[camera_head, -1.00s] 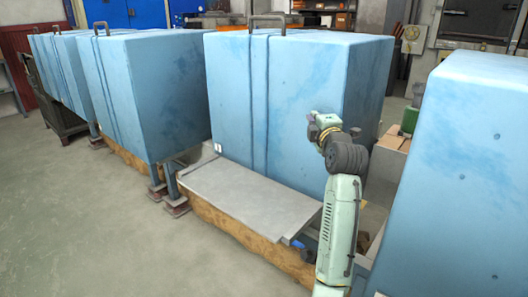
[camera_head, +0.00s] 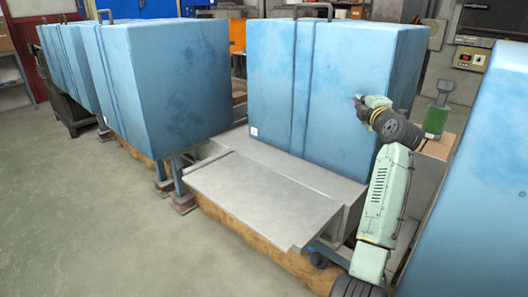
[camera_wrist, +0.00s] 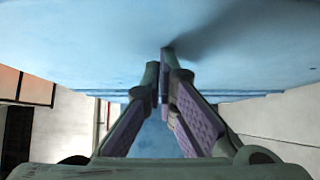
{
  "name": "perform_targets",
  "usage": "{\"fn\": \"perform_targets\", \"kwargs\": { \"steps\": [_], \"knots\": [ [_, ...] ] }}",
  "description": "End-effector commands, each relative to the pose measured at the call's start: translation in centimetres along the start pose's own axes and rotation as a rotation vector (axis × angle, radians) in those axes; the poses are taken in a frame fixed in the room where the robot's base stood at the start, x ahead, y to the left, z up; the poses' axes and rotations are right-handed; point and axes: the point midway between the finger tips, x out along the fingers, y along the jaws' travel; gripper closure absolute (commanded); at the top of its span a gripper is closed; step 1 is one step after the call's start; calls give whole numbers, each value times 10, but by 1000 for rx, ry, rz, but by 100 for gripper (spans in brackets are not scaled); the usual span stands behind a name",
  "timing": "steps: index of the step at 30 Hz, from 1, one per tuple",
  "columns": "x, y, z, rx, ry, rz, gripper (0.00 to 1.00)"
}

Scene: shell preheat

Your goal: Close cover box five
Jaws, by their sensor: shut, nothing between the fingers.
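A large blue cover box (camera_head: 345,80) stands in the middle of the head view, with a dark handle on top and two vertical grooves. Its small white label is too small to read. A grey metal bed shows under and in front of it, with a flat grey plate (camera_head: 262,198) at the front. My gripper (camera_head: 360,99) is at the right part of the box's front face. In the wrist view my gripper (camera_wrist: 163,62) is shut and empty, its fingertips at or very near the blue surface (camera_wrist: 90,50); contact is unclear.
More blue boxes stand in a row at the left (camera_head: 165,85), and another (camera_head: 485,190) is close on the right beside my arm. A green object (camera_head: 437,118) stands behind my arm. The floor at the front left is clear.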

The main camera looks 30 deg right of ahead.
Motion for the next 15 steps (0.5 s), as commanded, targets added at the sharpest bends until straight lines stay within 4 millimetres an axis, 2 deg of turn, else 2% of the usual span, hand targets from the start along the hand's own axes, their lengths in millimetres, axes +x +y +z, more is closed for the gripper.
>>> {"fn": "perform_targets", "kwargs": {
  "steps": [10,15],
  "knots": [
    [0,10,2,-6,-9,10,100],
    [-1,38,1,-9,-8,13,100]
  ]
}}
